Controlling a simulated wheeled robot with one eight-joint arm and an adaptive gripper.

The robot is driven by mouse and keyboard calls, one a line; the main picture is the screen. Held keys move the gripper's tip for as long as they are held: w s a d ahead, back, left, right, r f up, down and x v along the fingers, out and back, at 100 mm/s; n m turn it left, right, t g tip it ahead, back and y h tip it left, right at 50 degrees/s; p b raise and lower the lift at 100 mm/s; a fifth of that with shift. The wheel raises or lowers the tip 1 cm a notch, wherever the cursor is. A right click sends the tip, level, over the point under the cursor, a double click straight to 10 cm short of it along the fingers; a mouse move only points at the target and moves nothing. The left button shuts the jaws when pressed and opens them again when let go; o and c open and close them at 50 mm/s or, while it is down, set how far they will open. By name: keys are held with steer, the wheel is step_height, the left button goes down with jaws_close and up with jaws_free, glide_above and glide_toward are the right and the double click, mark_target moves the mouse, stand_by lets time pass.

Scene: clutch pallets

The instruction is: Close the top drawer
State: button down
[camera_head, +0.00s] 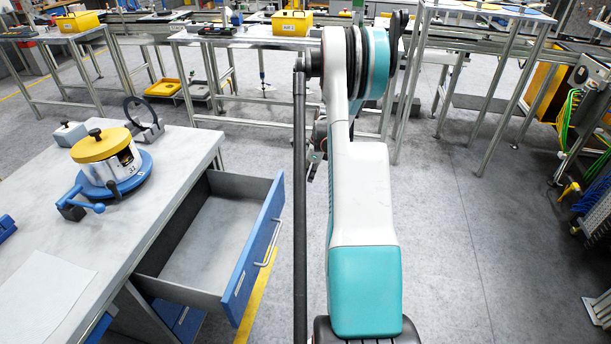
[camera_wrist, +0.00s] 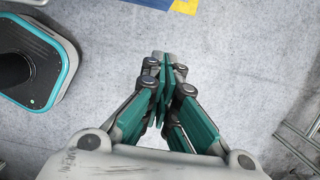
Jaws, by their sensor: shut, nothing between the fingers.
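The top drawer (camera_head: 205,240) is pulled well out of the workbench in the head view. It is grey and empty inside, with a blue front (camera_head: 250,250) and a pale bar handle (camera_head: 267,245) facing right. My gripper (camera_wrist: 164,70) is shut and empty over bare floor in the wrist view. In the head view it is mostly hidden by my arm, to the right of the drawer and apart from it. A small blue patch (camera_wrist: 157,3) at the top edge of the wrist view may be part of the drawer unit.
The workbench (camera_head: 165,190) carries a yellow-lidded pot on a blue round base (camera_head: 125,175). A blue lower drawer (camera_head: 180,318) shows beneath. A yellow floor line (camera_head: 252,305) runs by the drawer; a yellow patch (camera_wrist: 186,6) also shows in the wrist view. Open floor (camera_head: 450,230) lies right.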

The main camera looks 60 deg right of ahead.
mark_target(244, 178)
steer(key=w+a+f+b, duration=0.2)
steer(key=w+f+b, duration=0.1)
steer(key=w+f, duration=0.2)
steer(key=shift+b+x, duration=0.4)
steer(key=shift+x, duration=0.4)
steer(key=w+a, duration=0.2)
steer(key=w, duration=0.4)
steer(key=w+a, duration=0.3)
steer(key=w, duration=0.3)
steer(key=w+a, duration=0.2)
steer(key=w, duration=0.4)
steer(key=shift+w+a+p, duration=0.1)
steer(key=shift+a+p, duration=0.2)
steer(key=shift+a, duration=0.05)
